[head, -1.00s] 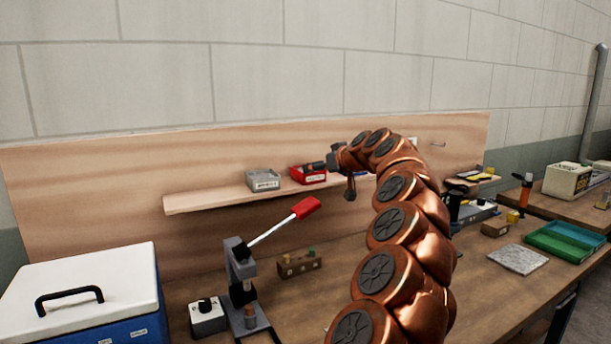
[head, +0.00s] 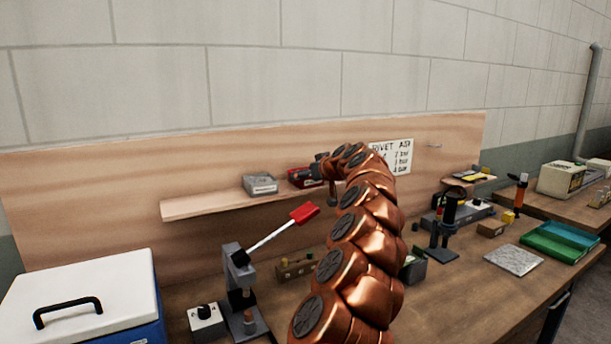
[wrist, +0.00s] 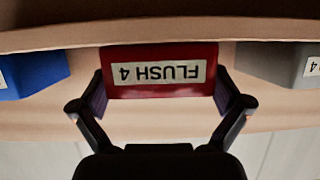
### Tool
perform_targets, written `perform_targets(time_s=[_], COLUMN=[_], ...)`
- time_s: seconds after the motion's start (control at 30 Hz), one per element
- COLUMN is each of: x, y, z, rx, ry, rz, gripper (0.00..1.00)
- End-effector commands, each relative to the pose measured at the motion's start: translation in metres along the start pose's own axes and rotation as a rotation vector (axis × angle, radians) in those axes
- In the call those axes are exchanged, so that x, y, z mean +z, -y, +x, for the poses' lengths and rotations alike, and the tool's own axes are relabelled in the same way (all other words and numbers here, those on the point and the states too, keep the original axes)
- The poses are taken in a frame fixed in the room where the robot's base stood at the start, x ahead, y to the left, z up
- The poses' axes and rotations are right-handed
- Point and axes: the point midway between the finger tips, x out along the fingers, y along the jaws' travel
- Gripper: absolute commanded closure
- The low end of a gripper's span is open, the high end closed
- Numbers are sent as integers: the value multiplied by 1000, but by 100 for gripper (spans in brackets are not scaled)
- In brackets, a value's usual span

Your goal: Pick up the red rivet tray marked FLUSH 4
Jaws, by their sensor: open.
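The red rivet tray (wrist: 160,88) is in the middle of the wrist view, with its FLUSH 4 label upside down in the picture. My gripper (wrist: 161,98) is open, with one finger at each side of the tray. I cannot tell whether the fingers touch it. In the head view the red tray (head: 298,178) sits on the wall shelf (head: 215,203), partly hidden behind my gripper (head: 318,172) and arm.
A grey tray (head: 260,184) stands left of the red one; it also shows in the wrist view (wrist: 275,62). A blue tray (wrist: 35,72) is on the other side. Below the shelf stands a press with a red-handled lever (head: 305,213).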

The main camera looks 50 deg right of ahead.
Motion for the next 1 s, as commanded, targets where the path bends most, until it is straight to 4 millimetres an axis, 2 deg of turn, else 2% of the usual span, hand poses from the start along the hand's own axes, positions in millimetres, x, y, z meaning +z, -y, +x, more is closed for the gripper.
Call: perform_targets(time_s=[0.2, 0.57, 1.0], x=[0, 0, 0], y=[1, 1, 1], z=[14, 17, 17], rx=[1, 0, 0], ry=[2, -1, 1], rz=[-2, -1, -1], gripper=[0, 0, 44])
